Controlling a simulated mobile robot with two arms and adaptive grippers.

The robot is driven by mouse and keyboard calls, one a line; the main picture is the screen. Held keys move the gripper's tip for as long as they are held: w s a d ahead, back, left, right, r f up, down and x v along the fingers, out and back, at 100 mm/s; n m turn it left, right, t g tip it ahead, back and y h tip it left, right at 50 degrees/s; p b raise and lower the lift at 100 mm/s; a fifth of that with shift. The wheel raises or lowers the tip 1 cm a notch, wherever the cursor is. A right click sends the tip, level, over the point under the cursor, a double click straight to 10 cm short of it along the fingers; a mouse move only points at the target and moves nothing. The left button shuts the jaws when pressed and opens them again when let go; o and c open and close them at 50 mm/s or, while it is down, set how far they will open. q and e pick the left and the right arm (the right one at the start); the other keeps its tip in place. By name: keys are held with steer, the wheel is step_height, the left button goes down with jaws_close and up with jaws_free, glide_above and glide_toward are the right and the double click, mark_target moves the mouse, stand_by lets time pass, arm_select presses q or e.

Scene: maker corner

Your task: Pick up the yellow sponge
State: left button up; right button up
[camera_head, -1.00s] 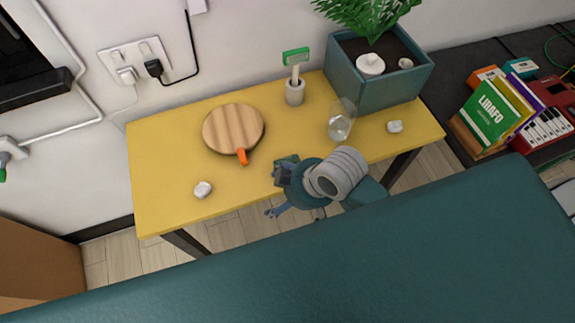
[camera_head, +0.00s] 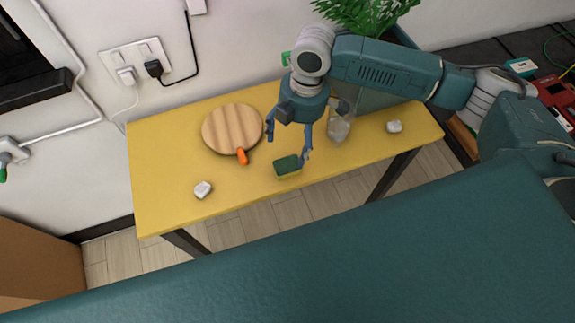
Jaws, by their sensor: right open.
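The yellow sponge (camera_head: 287,168) lies near the front edge of the yellow table. It has a dark green top, and a yellow strip shows along its side. My right gripper (camera_head: 288,142) hangs above the table just behind the sponge in the picture. Its two blue-grey fingers are spread apart with nothing between them. The right fingertip appears close to the sponge's upper right corner, but I cannot tell if it touches. My left gripper is not in view.
On the yellow table (camera_head: 160,150) are a round wooden board (camera_head: 231,128) with an orange-handled item (camera_head: 242,156), a clear glass (camera_head: 339,128) and white lumps (camera_head: 203,189), (camera_head: 395,126). A planter (camera_head: 375,98) stands behind my arm. The table's left front is mostly clear.

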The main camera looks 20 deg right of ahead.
glide_above(287, 161)
steer(key=d, duration=0.1)
step_height(287, 161, down, 4)
steer(key=shift+f+p, duration=0.2)
steer(key=shift+p, duration=0.15)
steer(key=f+p, duration=0.1)
steer(key=f, duration=0.1)
steer(key=a+f+p, duration=0.1)
steer(key=f, duration=0.2)
steer(key=shift+f, duration=0.15)
steer(key=c, duration=0.8)
